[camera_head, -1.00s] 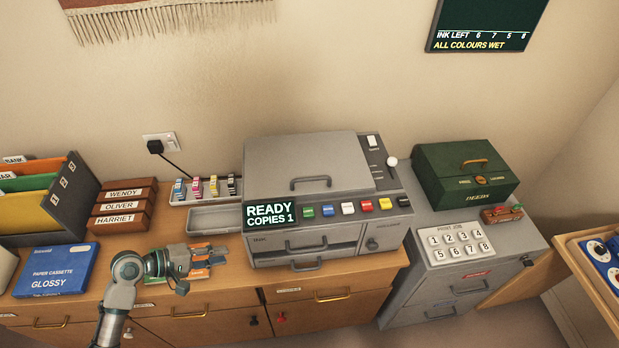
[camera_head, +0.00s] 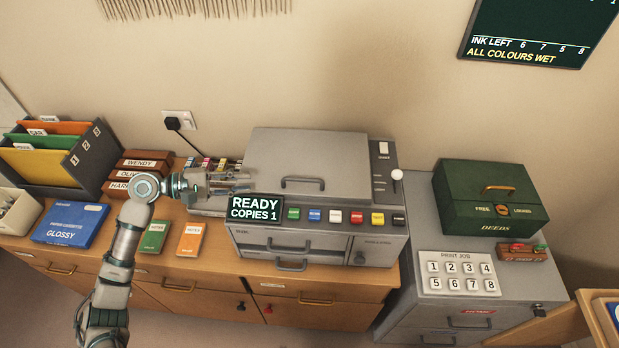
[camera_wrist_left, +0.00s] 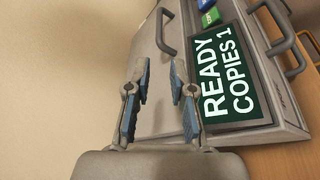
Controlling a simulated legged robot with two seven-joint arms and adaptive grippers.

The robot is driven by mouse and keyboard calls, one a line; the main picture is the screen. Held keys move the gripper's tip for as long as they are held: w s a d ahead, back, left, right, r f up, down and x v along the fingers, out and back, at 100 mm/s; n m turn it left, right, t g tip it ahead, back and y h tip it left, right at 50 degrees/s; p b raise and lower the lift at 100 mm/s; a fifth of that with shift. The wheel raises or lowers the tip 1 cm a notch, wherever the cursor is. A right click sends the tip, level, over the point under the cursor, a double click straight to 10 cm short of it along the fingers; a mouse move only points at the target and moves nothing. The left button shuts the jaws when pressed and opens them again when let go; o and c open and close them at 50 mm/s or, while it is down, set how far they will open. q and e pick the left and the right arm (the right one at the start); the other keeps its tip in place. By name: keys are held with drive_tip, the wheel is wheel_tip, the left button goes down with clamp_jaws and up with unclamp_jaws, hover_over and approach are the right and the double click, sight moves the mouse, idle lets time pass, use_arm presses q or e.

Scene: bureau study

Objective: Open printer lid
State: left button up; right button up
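The grey printer (camera_head: 262,233) stands on the wooden desk. Its flat lid (camera_head: 300,158) is closed and has a dark grey handle (camera_head: 303,183) near its front edge. The green display beside the coloured buttons reads "READY COPIES 1". My left gripper (camera_head: 248,181) is at the lid's left side, pointing right towards the handle. In the left wrist view its blue-padded fingers (camera_wrist_left: 160,88) are apart with nothing between them, and the lid handle (camera_wrist_left: 165,30) is ahead of them, apart from the fingertips. My right gripper is not in view.
Left of the printer are an ink tray (camera_head: 207,205), name boxes (camera_head: 140,165), a blue paper cassette box (camera_head: 70,222) and a file rack (camera_head: 75,165). A lever with a white knob (camera_head: 397,175) is at the printer's right. A green deeds box (camera_head: 490,198) stands on the grey cabinet.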

sight(305, 180)
use_arm(q)
drive_tip(key=x, duration=0.3)
drive_tip(key=shift+w+a+f, duration=0.1)
drive_tip(key=shift+w+f, duration=0.05)
drive_tip(key=shift+f, duration=0.15)
drive_tip(key=x, duration=0.4)
drive_tip(key=s+r+x, duration=0.1)
drive_tip(key=x, duration=0.4)
drive_tip(key=b+x, duration=0.1)
drive_tip(key=x, duration=0.3)
drive_tip(key=shift+s+d+r, duration=0.1)
drive_tip(key=shift+d+r, duration=0.05)
drive_tip(key=shift+d, duration=0.7)
drive_tip(key=a, duration=0.3)
drive_tip(key=shift+w+a+f, duration=0.15)
drive_tip(key=shift+w+f, duration=0.05)
drive_tip(key=shift+w, duration=0.05)
drive_tip(key=shift+a, duration=0.25)
drive_tip(key=shift+d, duration=0.2)
drive_tip(key=shift+c, duration=0.6)
drive_tip(key=shift+d, duration=1.1)
clamp_jaws()
drive_tip(key=shift+s+d, duration=0.1)
drive_tip(key=shift+d, duration=0.2)
drive_tip(key=shift+a, duration=0.25)
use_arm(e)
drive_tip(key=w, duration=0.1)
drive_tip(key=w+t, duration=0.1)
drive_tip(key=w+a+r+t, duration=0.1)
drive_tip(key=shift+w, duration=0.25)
